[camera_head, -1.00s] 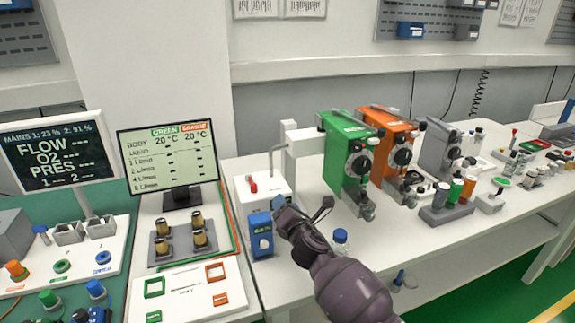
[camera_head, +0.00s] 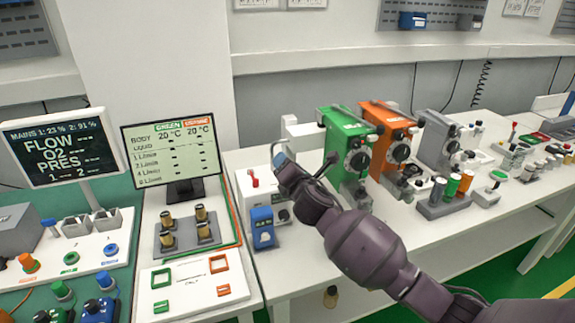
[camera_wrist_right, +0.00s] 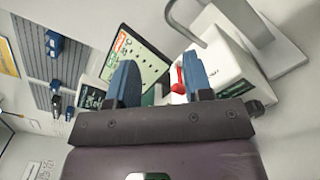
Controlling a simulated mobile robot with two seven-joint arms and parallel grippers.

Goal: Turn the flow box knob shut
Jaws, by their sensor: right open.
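A white box with a red lever-like knob (camera_head: 254,178) stands near the table's left end, a grey bent pipe beside it. In the right wrist view the white box (camera_wrist_right: 222,68) and red knob (camera_wrist_right: 178,76) show beyond my fingers. The knob appears between the two blue fingers, close to the right one; I see no clear contact. My right gripper (camera_head: 304,160) is open and empty, just right of the box, and covers part of it in the head view. It also shows in the wrist view (camera_wrist_right: 161,84). My left gripper is not in view.
A small blue box with a dial (camera_head: 262,228) stands in front of the white box. Green (camera_head: 341,140) and orange (camera_head: 384,125) vaporizer units stand right of my gripper. A monitor (camera_head: 172,155) and brass cylinders (camera_head: 200,212) are on the left.

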